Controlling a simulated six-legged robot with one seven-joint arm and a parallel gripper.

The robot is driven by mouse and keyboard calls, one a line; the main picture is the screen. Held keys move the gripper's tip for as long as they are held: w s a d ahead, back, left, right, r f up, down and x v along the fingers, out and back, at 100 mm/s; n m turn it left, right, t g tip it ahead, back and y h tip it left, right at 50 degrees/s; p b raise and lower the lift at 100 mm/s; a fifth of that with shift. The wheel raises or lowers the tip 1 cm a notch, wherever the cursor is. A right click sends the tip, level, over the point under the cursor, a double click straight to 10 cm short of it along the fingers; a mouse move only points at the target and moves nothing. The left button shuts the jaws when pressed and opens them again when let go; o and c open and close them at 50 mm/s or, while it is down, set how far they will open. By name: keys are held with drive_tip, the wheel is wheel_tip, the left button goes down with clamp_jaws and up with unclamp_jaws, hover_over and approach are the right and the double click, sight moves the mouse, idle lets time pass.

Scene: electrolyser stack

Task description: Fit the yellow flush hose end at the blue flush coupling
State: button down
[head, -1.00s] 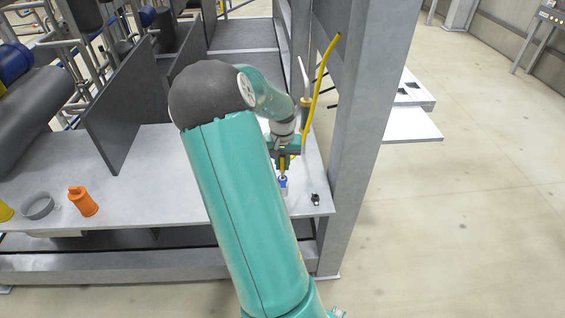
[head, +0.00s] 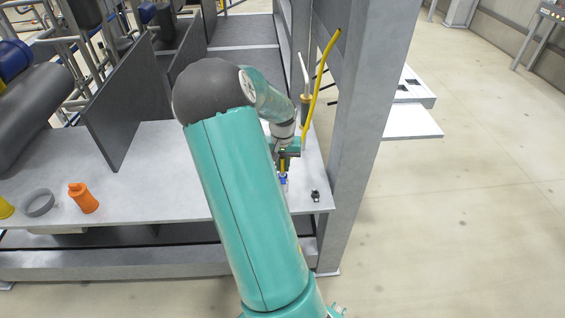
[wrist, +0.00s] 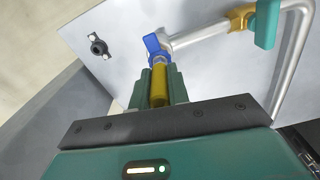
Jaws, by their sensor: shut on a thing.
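The yellow flush hose end (wrist: 159,88) is between the fingers of my gripper (wrist: 158,84), which is shut on it. In the wrist view its far end meets or sits right in front of the blue flush coupling (wrist: 153,43); I cannot tell whether it is seated. The coupling is on a bent silver pipe (wrist: 203,36). In the head view my gripper (head: 284,160) is low over the right end of the bench, with the blue coupling (head: 283,181) just below it. The yellow hose (head: 319,87) comes down from the grey post behind my gripper.
A small black fitting (head: 316,196) stands on the bench (head: 160,195) right of the coupling; it also shows in the wrist view (wrist: 99,46). A teal valve handle (wrist: 267,22) is on the pipe. An orange part (head: 83,198) and grey ring (head: 38,204) lie far left. A grey post (head: 365,110) stands close right.

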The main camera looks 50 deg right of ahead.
drive_tip(key=shift+f, duration=0.1)
drive_tip(key=c, duration=1.3)
unclamp_jaws()
drive_tip(key=shift+o, duration=0.2)
wheel_tip(320, 180, up, 14)
drive_tip(key=shift+a, duration=0.15)
drive_tip(key=shift+a, duration=0.1)
